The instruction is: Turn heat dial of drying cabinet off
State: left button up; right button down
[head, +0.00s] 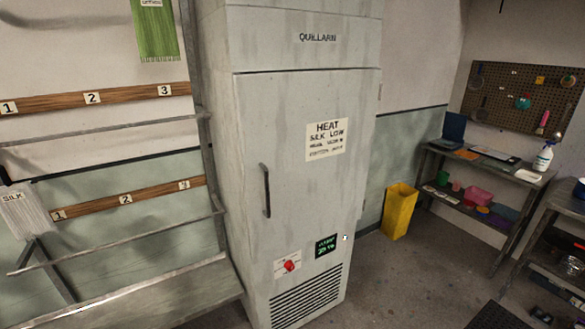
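The drying cabinet (222,130) is a tall, worn pale-grey unit marked "QUILLARN" in the middle of the head view. Its door is shut, with a dark vertical handle (266,190) at the left. The heat dial (289,265) is a red knob on a small white plate low on the front, above the vent slats. Its setting is too small to read. A dark display (326,246) with green text is right of the dial. A notice (325,141) headed "HEAT" is on the door. Neither of my grippers shows in the head view.
A metal rack (110,268) with rails stands close left of the cabinet. The floor (395,275) right of the cabinet is clear.

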aim_at(290, 266)
jog(key=j+z, duration=0.25)
jog(key=j, duration=0.6)
jog(key=j+z, duration=0.25)
jog(key=j, duration=0.6)
jog(key=k, duration=0.05)
